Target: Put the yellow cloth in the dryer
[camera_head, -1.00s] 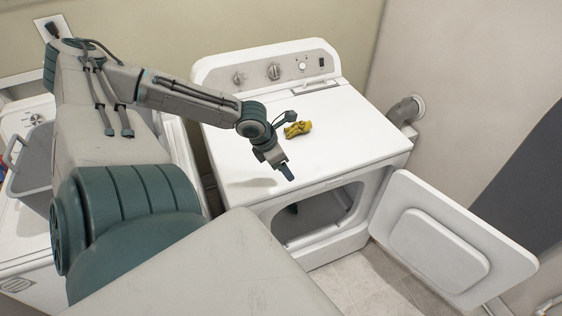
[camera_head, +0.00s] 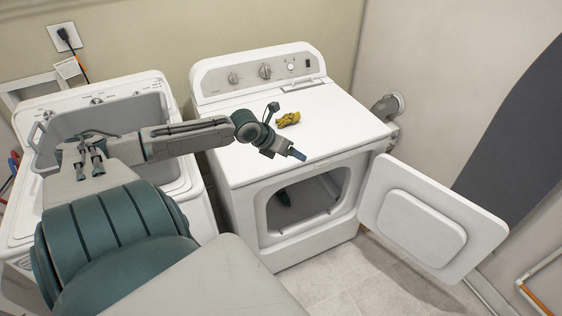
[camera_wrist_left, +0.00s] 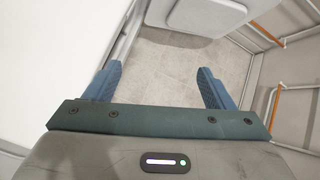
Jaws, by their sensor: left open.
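The yellow cloth (camera_head: 288,119) lies crumpled on top of the white dryer (camera_head: 330,115), toward the back. The dryer's door (camera_head: 415,225) is swung wide open to the right, and its opening (camera_head: 310,203) faces the front. A dark item (camera_head: 284,197) shows inside the drum. My left gripper (camera_head: 297,154) is over the dryer's front top edge, in front of the cloth and apart from it. In the left wrist view its two blue fingers (camera_wrist_left: 158,88) are spread, with nothing between them but floor beyond. My right gripper is not in view.
A washer (camera_head: 100,98) with an open tub stands left of the dryer. A grey vent pipe (camera_head: 388,106) is at the dryer's right. The tiled floor (camera_head: 345,275) before the dryer is clear. An orange-edged frame (camera_head: 540,285) is at the far right.

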